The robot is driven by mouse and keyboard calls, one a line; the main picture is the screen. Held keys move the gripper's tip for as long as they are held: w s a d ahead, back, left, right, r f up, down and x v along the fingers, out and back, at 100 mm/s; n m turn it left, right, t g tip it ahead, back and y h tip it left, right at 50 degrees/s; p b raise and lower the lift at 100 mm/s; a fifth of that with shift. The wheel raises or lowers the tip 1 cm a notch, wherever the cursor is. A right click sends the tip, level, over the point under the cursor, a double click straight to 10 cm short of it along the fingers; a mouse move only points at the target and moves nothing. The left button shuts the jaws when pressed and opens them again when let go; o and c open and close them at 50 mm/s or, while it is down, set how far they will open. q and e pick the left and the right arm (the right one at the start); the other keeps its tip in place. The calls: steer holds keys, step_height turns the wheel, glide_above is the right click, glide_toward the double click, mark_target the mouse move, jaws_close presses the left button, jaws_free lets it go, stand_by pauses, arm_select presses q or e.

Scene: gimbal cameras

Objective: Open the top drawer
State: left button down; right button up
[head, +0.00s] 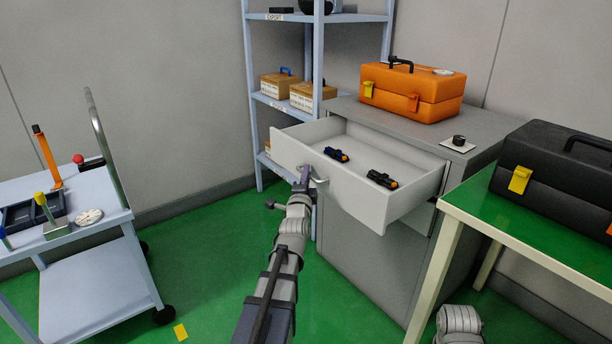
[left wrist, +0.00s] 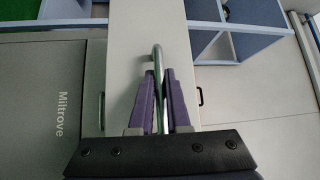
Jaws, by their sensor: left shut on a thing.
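The top drawer (head: 352,191) of the grey cabinet (head: 365,262) stands pulled out, and its inside shows in the head view. Two small dark tools with orange tips lie in it, one (head: 336,154) near the middle and one (head: 382,180) nearer the right side. My left gripper (head: 305,180) is at the drawer's front. In the left wrist view its purple fingers (left wrist: 158,98) are shut on the metal drawer handle (left wrist: 158,62). The handle's end also shows in the head view (head: 320,182). My right gripper is not in view.
An orange toolbox (head: 412,91) stands on the cabinet. A green-topped table (head: 530,240) with a black toolbox (head: 560,165) is close on the right. A trolley (head: 95,205) stands left, a shelf rack (head: 318,60) behind. Green floor is open between trolley and cabinet.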

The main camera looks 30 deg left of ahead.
arm_select(q)
steer(key=c, duration=0.9)
jaws_free()
steer(key=b+v, duration=0.1)
steer(key=v, duration=0.6)
steer(key=shift+s+d, duration=0.2)
steer(key=shift+s, duration=0.15)
